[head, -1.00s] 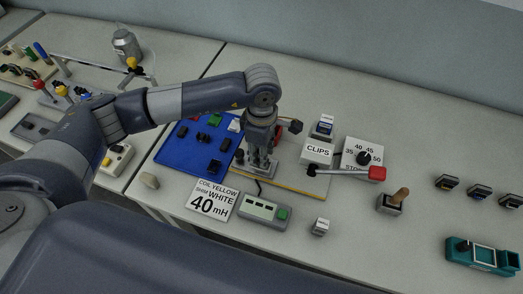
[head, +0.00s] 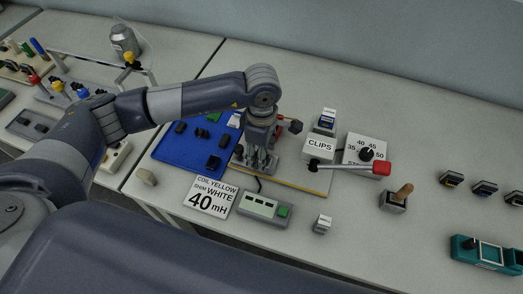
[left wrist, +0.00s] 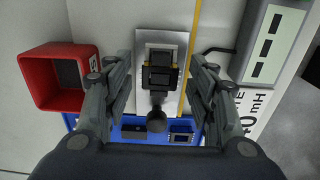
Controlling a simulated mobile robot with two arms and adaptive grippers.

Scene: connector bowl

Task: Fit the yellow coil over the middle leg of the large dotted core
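My left gripper (head: 258,162) points down over a metal plate at the right of the blue tray. In the left wrist view its two fingers (left wrist: 158,92) stand apart, one on each side of a black part (left wrist: 160,74) on the metal plate (left wrist: 171,45). This looks like the core, but I cannot make out dots or its separate legs. A dark round knob (left wrist: 156,119) shows just below it. I see no gap-free contact between fingers and part. I cannot pick out the yellow coil. My right gripper is not in view.
The blue tray (head: 183,153) holds several small dark parts. A red open box (left wrist: 48,88) stands left of the plate in the wrist view. A display box (head: 263,208), a sign (head: 210,197), a CLIPS box (head: 319,148) and a red-handled lever (head: 381,168) surround the work spot.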

